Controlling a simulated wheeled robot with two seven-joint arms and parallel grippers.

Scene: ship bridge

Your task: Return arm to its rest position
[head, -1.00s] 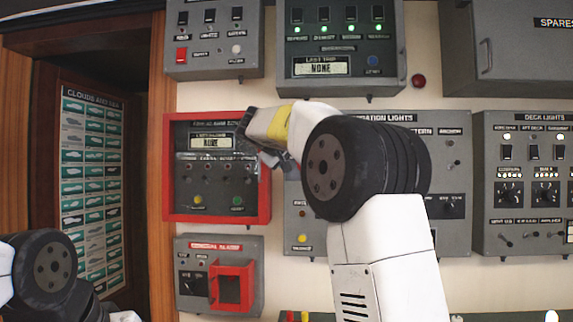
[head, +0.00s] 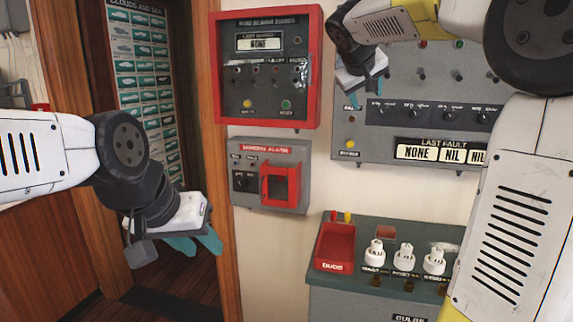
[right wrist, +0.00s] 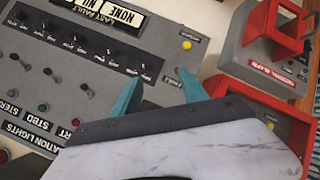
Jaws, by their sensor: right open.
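My right gripper (head: 366,92) is at the upper middle of the head view, in front of the grey navigation lights panel (head: 425,125). Its two teal fingers stand apart with nothing between them, which the right wrist view (right wrist: 160,85) also shows. The right arm is raised and bent along the right side of the head view. My left gripper (head: 203,246) hangs at the left, in front of the doorway. Its teal fingers point down and look apart and empty.
A red-framed panel (head: 311,70) and a grey alarm box (head: 245,178) with a red guard are on the wall. Below right, a bench (head: 340,231) carries a red tray (head: 334,244) and several white bulb holders. Open space lies before the doorway at left.

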